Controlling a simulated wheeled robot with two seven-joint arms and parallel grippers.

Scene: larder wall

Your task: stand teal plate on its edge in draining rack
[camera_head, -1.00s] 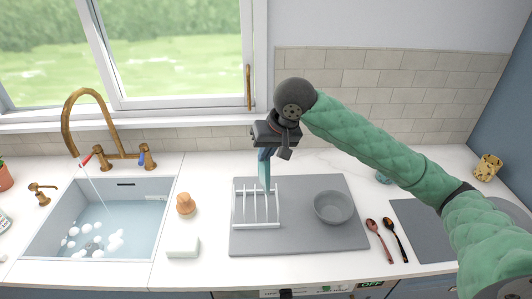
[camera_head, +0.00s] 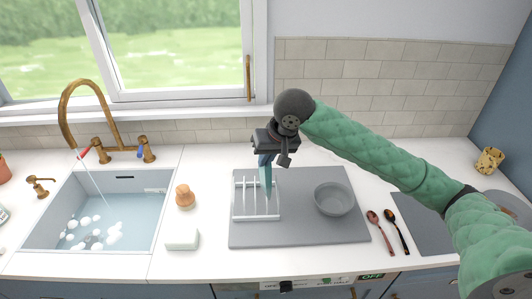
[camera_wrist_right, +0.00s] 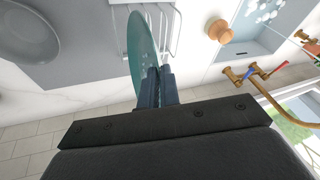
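The teal plate (camera_head: 266,172) is held on edge by my right gripper (camera_head: 265,154), seen nearly edge-on above the right part of the white draining rack (camera_head: 257,218). In the right wrist view the plate (camera_wrist_right: 141,48) is clamped between the two dark fingers (camera_wrist_right: 155,88), with the rack's wires (camera_wrist_right: 168,20) just beyond it. The plate's lower edge overlaps the rack's right-hand wires in the head view; I cannot tell whether it touches them. My left gripper does not show.
The rack stands on a grey mat (camera_head: 300,234) beside a grey bowl (camera_head: 333,199). Two spoons (camera_head: 381,231) lie right of the mat. A white block (camera_head: 182,239), a wooden-coloured knob-like object (camera_head: 185,196) and the sink (camera_head: 60,245) with running tap (camera_head: 70,115) are left.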

